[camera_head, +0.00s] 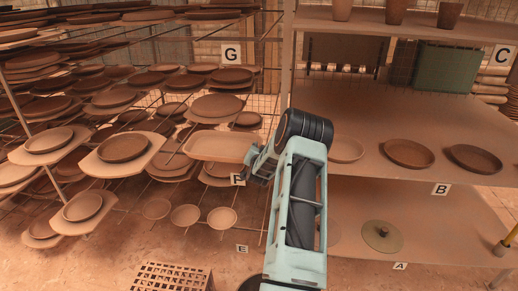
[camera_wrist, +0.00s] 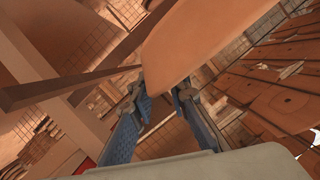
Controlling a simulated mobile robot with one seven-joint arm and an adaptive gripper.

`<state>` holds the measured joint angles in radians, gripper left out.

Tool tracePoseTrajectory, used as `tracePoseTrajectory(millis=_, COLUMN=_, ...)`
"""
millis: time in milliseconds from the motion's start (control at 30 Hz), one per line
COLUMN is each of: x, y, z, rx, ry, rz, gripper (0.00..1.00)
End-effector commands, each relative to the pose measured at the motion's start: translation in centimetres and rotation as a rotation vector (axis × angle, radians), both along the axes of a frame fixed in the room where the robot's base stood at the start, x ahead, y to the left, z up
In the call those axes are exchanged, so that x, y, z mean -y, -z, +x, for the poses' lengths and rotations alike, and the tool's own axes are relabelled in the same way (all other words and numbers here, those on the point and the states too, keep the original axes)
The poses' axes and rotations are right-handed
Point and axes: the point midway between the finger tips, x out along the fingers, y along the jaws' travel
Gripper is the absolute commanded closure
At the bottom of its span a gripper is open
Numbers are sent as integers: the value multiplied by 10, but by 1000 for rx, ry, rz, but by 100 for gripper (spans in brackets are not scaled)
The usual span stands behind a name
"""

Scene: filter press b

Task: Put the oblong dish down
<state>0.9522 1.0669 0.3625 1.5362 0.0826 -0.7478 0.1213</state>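The oblong dish (camera_head: 217,147) is a pale tan, shallow dish with rounded corners. It lies about level in the head view, in front of the crowded left rack. My gripper (camera_head: 256,168) is at its right end. In the wrist view the dish (camera_wrist: 205,38) reaches up and away from the fingers, its near end between the fingertips of my gripper (camera_wrist: 162,95). The fingers are apart by about the width of that end and appear to hold it. The exact contact is hard to see. In the head view my arm hides part of the shelves behind.
The left rack (camera_head: 100,45) is packed with brown dishes on boards and rods. The right shelf board marked B (camera_head: 375,120) holds several round dishes, with bare space behind them. The lower board marked A (camera_head: 440,220) carries a round lidlike disc (camera_head: 382,236). A perforated crate (camera_head: 172,277) stands on the floor.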

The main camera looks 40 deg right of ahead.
Motion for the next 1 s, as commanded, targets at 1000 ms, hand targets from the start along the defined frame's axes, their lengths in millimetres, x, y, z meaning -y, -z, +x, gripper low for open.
tracePoseTrajectory(millis=1000, x=-58, y=-24, z=-63, rx=1, ry=0, rz=-1, gripper=78)
